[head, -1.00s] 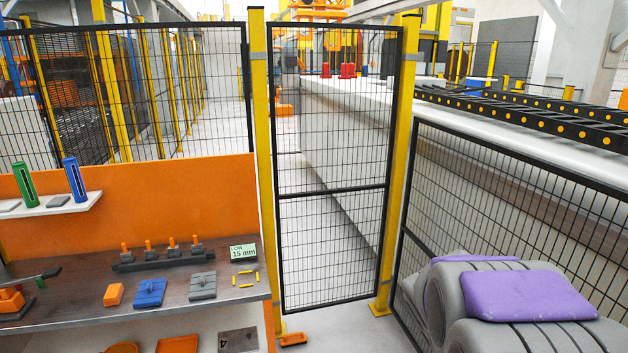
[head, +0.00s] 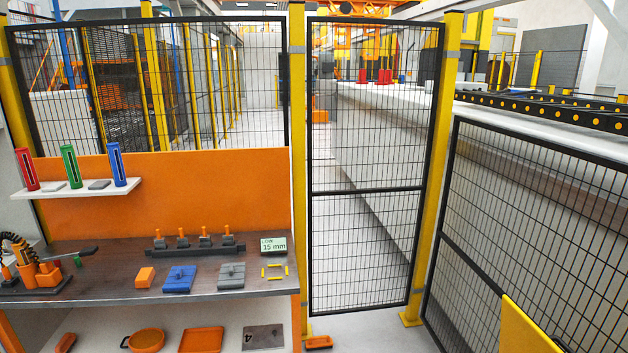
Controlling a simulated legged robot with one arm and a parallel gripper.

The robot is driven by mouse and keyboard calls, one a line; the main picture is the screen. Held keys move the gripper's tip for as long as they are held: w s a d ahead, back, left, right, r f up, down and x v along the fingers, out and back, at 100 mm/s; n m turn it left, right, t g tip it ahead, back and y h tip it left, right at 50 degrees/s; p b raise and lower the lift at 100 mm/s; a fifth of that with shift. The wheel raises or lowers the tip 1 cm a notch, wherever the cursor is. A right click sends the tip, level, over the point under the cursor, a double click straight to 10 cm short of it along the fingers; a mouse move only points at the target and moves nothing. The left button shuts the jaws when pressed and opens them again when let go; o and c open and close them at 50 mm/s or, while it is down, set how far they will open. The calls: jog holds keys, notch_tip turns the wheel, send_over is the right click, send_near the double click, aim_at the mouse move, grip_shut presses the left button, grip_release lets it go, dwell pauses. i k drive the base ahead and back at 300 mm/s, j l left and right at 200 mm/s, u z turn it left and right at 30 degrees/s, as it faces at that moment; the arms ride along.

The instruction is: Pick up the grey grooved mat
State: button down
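A grey block-like mat (head: 231,276) lies flat on the dark workbench top (head: 110,285), near its front edge. Its upper face appears to have grooves and a small raised part, but it is too small to tell clearly. A similar blue piece (head: 179,279) lies just to its left, apart from it. My gripper is not in view, and nothing touches the grey mat.
An orange block (head: 145,277), yellow strips (head: 273,271) and a small display (head: 273,246) surround the mats. A peg rack (head: 195,246) stands behind. The lower shelf holds an orange tray (head: 201,340) and a dark plate (head: 263,337). Mesh fencing (head: 365,160) stands behind and right.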

aim_at(230, 276)
jog(key=i+j, duration=0.4)
jog(key=j, duration=0.15)
jog(key=z, duration=1.75)
jog(key=j+u, duration=0.1)
jog(key=u, duration=2.35)
jog(key=z, duration=0.3)
jog(key=i+j+z, duration=0.2)
jog(key=z, duration=0.15)
jog(key=i+j+z, duration=0.6)
jog(key=z, duration=0.15)
jog(key=i+j, duration=0.15)
jog(key=j, duration=0.2)
jog(key=i+j, duration=0.1)
jog(key=j, duration=0.2)
jog(key=i+j+z, duration=0.1)
jog(key=j, duration=0.25)
jog(key=i, duration=0.05)
